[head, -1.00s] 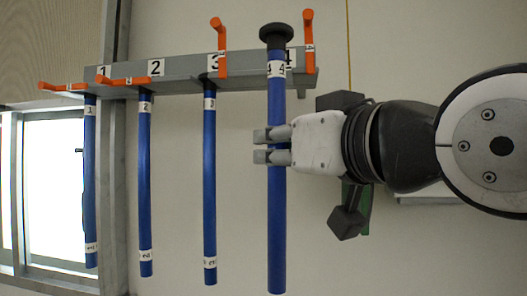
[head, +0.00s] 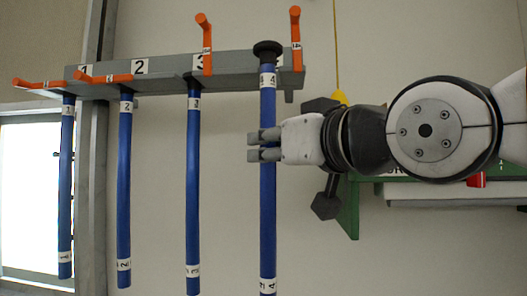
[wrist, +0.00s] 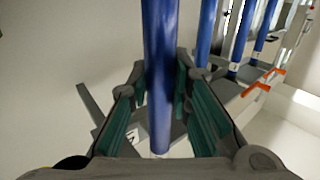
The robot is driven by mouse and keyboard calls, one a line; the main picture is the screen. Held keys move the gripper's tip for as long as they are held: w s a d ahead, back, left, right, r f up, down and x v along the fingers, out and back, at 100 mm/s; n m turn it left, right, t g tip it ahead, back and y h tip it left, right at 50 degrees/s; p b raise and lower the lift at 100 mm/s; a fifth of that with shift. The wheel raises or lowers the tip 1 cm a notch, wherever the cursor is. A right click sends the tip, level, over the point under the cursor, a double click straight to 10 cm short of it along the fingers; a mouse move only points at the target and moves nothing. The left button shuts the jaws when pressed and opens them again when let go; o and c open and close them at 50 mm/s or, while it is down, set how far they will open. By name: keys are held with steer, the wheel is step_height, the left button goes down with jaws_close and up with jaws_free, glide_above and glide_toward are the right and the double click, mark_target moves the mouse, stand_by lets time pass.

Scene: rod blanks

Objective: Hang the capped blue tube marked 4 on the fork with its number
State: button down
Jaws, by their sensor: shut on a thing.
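The capped blue tube marked 4 (head: 268,205) is upright, with its black cap (head: 268,49) level with the upper edge of the grey rail (head: 232,68). My gripper (head: 253,146) is shut on it around mid-length; in the wrist view the tube (wrist: 160,70) runs between the fingers. The tube stands in front of the rail's right end and hides the plate there. A short dark prong (head: 289,97) shows just right of the tube, probably part of fork 4. I cannot tell whether the tube is between the prongs. The orange lever (head: 296,25) above that place points up.
Blue tubes 1 (head: 66,190), 2 (head: 124,190) and 3 (head: 193,190) hang to the left, tube 3 nearest. Levers at 1 (head: 38,84) and 2 (head: 103,78) lie sideways; the lever at 3 (head: 205,42) points up. A green-framed fixture (head: 348,205) is behind my arm.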

steer(key=w+d+f+b, duration=0.1)
steer(key=w+b, duration=0.2)
steer(key=w, duration=0.3)
steer(key=shift+w+b, duration=0.2)
steer(key=shift+b, duration=0.1)
stand_by(0.5)
steer(key=shift+d+f, duration=0.1)
steer(key=c, duration=1.4)
jaws_free()
steer(key=shift+s, duration=0.15)
